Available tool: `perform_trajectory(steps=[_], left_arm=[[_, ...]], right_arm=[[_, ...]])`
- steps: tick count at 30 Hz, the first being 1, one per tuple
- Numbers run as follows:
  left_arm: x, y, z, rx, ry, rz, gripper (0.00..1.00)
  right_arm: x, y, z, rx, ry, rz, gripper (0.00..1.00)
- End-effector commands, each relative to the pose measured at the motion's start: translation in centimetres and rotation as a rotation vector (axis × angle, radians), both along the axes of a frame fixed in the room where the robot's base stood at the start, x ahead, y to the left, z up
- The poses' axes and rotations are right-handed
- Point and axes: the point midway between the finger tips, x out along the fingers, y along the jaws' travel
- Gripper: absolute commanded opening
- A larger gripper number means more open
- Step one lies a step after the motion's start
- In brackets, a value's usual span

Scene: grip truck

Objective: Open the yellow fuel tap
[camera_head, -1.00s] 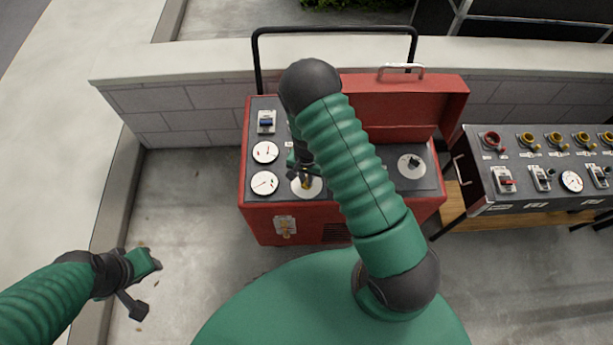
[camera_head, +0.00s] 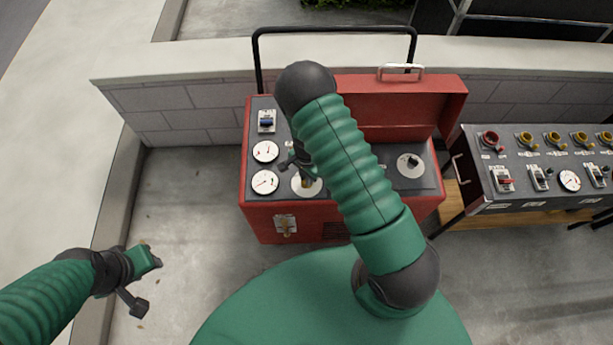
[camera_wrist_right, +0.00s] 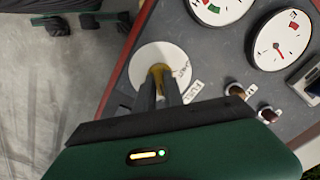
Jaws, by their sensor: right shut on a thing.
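The yellow fuel tap (camera_wrist_right: 158,70) stands on a round white plate (camera_wrist_right: 178,57) on the dark top panel of the red generator (camera_head: 258,222). My right gripper (camera_wrist_right: 160,84) is shut on the tap, its two dark fingers on either side of the yellow handle. In the head view my right gripper (camera_head: 304,172) reaches down over the white plate, and the tap is mostly hidden by it. My left gripper (camera_head: 147,282) is open and empty, low at the left, apart from the generator.
A raised red lid (camera_head: 405,100) and a black bar frame (camera_head: 335,30) stand behind. A second control panel (camera_head: 530,200) is at the right. The floor at left is clear.

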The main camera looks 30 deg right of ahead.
Motion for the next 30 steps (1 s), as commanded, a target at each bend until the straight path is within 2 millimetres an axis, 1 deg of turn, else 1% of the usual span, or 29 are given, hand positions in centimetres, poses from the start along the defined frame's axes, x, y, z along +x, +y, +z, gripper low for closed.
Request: perform_trajectory(steps=[1, 7, 8, 12, 20, 23, 26, 29, 30], left_arm=[[0.0, 0.0, 0.1, 0.0, 0.0, 0.0, 0.36], [0.0, 0.0, 0.1, 0.0, 0.0, 0.0, 0.36], [0.0, 0.0, 0.1, 0.0, 0.0, 0.0, 0.36], [0.0, 0.0, 0.1, 0.0, 0.0, 0.0, 0.36], [0.0, 0.0, 0.0, 0.0, 0.0, 0.0, 0.36], [0.0, 0.0, 0.1, 0.0, 0.0, 0.0, 0.36], [0.0, 0.0, 0.1, 0.0, 0.0, 0.0, 0.36], [0.0, 0.0, 0.3, 0.0, 0.0, 0.0, 0.36], [0.0, 0.0, 0.3, 0.0, 0.0, 0.0, 0.36]], right_arm=[[0.7, -0.3, 0.4, -0.008, -0.016, -0.002, 0.0], [0.7, -0.4, 0.4, -0.007, -0.017, -0.002, 0.0], [0.7, -0.4, 0.4, -0.008, -0.017, -0.002, 0.17], [0.5, -0.3, 0.3, -0.006, -0.012, -0.001, 0.35], [0.2, -0.1, 0.1, -0.003, -0.006, 0.0, 0.35], [0.3, -0.1, 0.6, -0.002, -0.006, 0.001, 0.35], [0.3, -0.1, 2.2, -0.003, -0.007, 0.002, 0.35], [0.4, -0.1, 4.8, -0.003, -0.01, 0.002, 0.35], [0.4, -0.1, 6.1, -0.003, -0.01, 0.003, 0.35]])
